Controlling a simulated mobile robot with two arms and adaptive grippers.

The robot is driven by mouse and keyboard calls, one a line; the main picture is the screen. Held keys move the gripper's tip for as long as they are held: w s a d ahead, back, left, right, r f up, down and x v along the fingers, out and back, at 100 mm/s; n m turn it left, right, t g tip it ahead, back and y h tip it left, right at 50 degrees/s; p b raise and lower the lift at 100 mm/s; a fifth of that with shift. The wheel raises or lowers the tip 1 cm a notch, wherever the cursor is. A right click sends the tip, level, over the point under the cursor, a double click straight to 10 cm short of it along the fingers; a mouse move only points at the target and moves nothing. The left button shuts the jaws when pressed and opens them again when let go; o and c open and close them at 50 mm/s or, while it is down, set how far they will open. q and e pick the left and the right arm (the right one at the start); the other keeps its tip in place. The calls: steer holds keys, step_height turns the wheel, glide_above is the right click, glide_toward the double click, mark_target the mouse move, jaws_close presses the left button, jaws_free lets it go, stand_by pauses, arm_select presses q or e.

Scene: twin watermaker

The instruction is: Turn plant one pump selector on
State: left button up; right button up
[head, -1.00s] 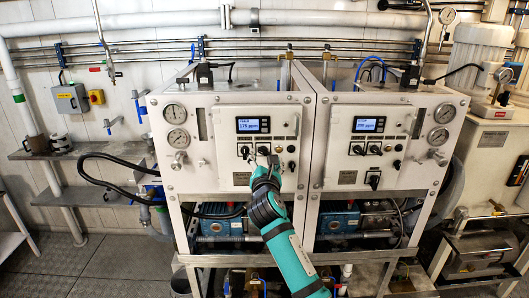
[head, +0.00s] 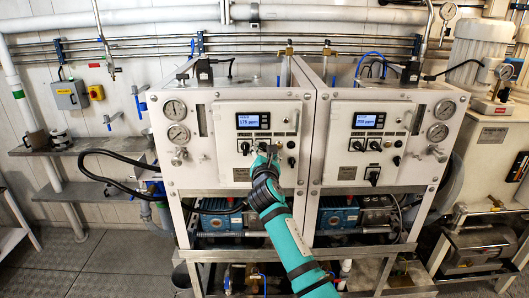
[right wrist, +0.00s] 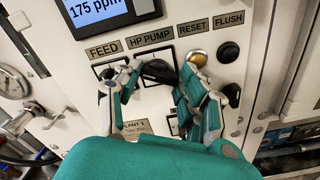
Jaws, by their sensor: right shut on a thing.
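The plant one panel (head: 210,165) is the left white cabinet front. Its HP pump selector (right wrist: 158,72), a black knob below the "HP PUMP" label (right wrist: 150,37), sits between the teal fingers of my right gripper (right wrist: 160,95) in the right wrist view. The right gripper (head: 267,158) is shut on this knob and hides much of it in the head view. The knob's exact pointing direction is hard to tell. The feed selector (head: 245,148) is just left of the gripper, partly behind a finger in the wrist view. My left gripper is not in view.
The reset button (right wrist: 197,57) and black flush knob (right wrist: 228,52) are close right of my fingers. The plant one display (right wrist: 105,10) reads 175 ppm. A similar second panel (head: 340,162) stands to the right. Pumps and pipes (head: 220,222) lie below.

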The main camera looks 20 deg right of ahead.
steer(key=shift+c, duration=0.4)
steer(key=shift+m, duration=0.4)
steer(key=m+b, duration=0.2)
steer(key=m, duration=0.2)
steer(key=shift+f+m, duration=0.15)
steer(key=shift+m, duration=0.25)
steer(key=m+b, duration=0.2)
steer(key=m, duration=0.4)
steer(key=shift+b, duration=0.3)
steer(key=shift+m, duration=0.3)
steer(key=o, duration=1.2)
steer(key=shift+c, duration=0.2)
